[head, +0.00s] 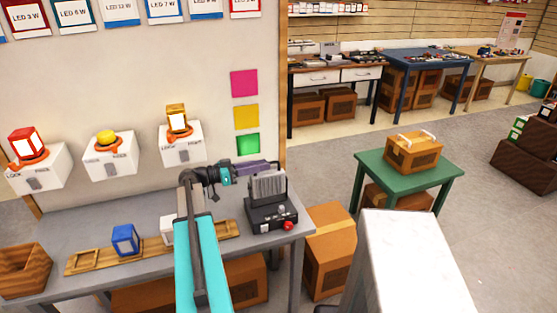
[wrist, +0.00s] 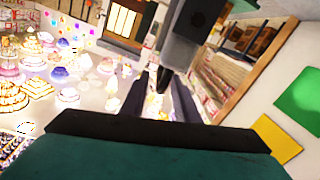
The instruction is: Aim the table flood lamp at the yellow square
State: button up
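The table flood lamp (head: 268,186) stands at the right end of the grey bench, with a grey finned head on a black base with a red knob. The yellow square (head: 246,116) is on the wall panel between a pink and a green square; it also shows in the wrist view (wrist: 278,139). The green square (head: 248,144) has a brighter middle. My gripper (head: 262,167) is by the top of the lamp head. In the wrist view its fingers (wrist: 155,90) are apart, with a dark narrow part between them; contact is unclear.
A pink square (head: 244,83) is above the yellow one. A blue lantern (head: 125,240) stands on a wooden rail on the bench, left of my arm. Three white wall boxes hold lamps. A green table (head: 400,172) with a carton stands to the right.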

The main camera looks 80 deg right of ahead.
aim_at(276, 162)
jog(key=shift+p+x, duration=1.15)
jog(key=shift+x, duration=2.35)
jog(key=shift+w, duration=0.1)
grip_shut()
